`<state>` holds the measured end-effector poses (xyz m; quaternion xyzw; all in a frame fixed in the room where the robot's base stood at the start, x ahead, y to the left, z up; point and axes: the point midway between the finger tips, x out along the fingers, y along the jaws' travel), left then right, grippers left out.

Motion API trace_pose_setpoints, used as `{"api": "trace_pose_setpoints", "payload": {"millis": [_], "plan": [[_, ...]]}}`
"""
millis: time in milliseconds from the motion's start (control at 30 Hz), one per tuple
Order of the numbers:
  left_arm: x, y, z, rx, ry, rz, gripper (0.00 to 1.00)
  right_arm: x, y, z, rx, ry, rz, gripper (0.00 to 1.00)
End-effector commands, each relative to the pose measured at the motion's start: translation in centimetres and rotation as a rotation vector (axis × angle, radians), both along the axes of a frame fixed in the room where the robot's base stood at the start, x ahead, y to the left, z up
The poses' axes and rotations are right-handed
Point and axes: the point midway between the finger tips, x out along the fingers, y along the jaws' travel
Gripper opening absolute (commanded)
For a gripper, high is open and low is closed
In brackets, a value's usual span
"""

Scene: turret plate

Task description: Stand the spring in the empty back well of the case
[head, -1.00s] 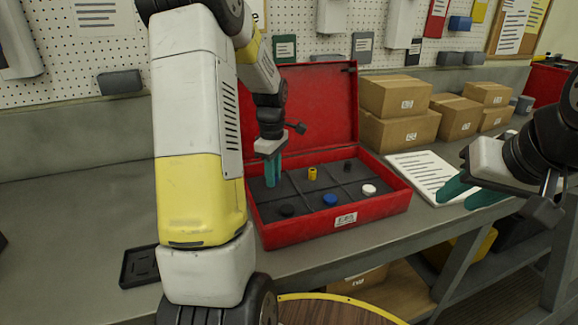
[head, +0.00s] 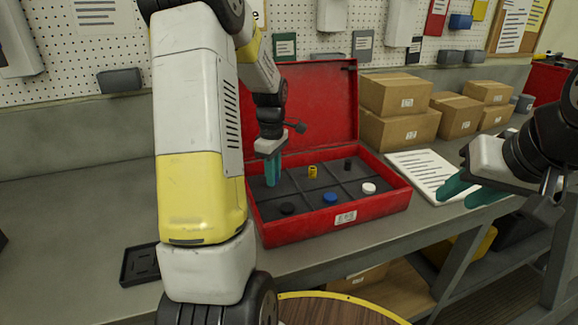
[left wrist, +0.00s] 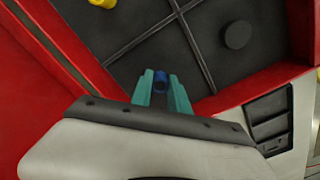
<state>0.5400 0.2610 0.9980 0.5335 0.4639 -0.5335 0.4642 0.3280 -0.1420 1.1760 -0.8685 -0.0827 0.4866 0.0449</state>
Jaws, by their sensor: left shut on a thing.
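The red case (head: 330,228) lies open on the bench, its dark inside split by dividers into two rows of wells. My left gripper (head: 272,172) points down into the back left well. In the left wrist view its teal fingers (left wrist: 161,88) are shut on a small dark blue cylinder, which I take for the spring (left wrist: 161,77). The fingers hide most of it, and I cannot tell whether it touches the well floor. My right gripper (head: 470,193) is open and empty, right of the case.
The other wells hold a yellow piece (head: 312,171), a dark peg (head: 348,164), and black (head: 287,209), blue (head: 330,198) and white (head: 369,188) discs. The raised lid (head: 325,105) stands behind. A paper sheet (head: 425,170) and cardboard boxes (head: 400,130) are to the right.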

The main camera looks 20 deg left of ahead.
Motion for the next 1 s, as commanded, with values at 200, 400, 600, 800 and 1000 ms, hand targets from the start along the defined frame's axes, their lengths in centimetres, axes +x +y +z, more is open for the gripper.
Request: {"api": "trace_pose_setpoints", "payload": {"millis": [200,400,600,800,1000], "plan": [[0.0,0.0,-0.4,0.0,0.001,0.0,0.0,0.0,0.0,0.0,0.0,0.0,0.0,0.36],[0.0,0.0,-0.4,0.0,0.001,0.0,0.0,0.0,0.0,0.0,0.0,0.0,0.0,0.36],[0.0,0.0,-0.4,0.0,0.001,0.0,0.46,0.0,0.0,0.0,0.0,0.0,0.0,0.36],[0.0,0.0,-0.4,0.0,0.0,0.0,0.46,0.0,0.0,0.0,0.0,0.0,0.0,0.36],[0.1,0.0,1.2,0.001,-0.003,0.0,0.46,0.0,0.0,0.0,0.0,0.0,0.0,0.36]]}}
